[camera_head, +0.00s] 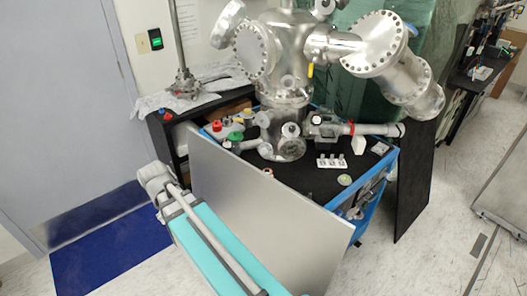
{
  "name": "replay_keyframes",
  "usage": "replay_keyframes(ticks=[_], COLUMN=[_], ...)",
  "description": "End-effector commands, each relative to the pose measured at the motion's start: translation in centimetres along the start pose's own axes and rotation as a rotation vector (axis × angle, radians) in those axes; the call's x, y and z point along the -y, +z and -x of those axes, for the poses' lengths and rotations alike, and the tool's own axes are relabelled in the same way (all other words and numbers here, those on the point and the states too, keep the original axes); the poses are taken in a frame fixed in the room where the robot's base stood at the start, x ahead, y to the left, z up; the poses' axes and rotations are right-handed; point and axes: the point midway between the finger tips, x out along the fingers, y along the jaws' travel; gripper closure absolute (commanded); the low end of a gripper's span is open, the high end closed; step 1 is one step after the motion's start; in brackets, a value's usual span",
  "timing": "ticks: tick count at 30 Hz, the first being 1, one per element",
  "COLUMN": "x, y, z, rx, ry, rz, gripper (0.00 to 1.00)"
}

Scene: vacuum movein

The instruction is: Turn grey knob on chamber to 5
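A shiny metal vacuum chamber (283,100) stands on a black-topped bench in the upper middle of the head view. Round bolted flanges and side ports stick out of it. Several small light or grey round parts sit around its lower part, such as one (290,130) on its front. I cannot tell which of them is the grey knob, and no number or scale is legible. My arm enters from the bottom left, ending in view at a grey joint left of the bench. My gripper is not in view.
A blue-framed bench (372,205) carries the chamber. A grey panel (255,215) stands along its front left, and a black panel (413,180) at its right. A green knob (235,136) and a red cap (216,126) sit left of the chamber. The right-hand floor is mostly clear.

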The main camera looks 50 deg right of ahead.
Motion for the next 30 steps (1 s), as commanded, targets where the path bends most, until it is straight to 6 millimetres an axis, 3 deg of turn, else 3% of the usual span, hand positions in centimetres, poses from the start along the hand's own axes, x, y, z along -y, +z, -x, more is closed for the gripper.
replay_keyframes(ticks=[1,6,15,21,24,30], x=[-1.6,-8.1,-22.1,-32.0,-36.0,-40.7], y=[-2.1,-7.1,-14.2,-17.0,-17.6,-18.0], z=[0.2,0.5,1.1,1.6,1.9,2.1], rx=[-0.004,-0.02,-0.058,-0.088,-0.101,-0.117], ry=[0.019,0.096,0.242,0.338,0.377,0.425], rz=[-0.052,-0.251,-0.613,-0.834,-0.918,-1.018], gripper=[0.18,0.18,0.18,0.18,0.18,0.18])
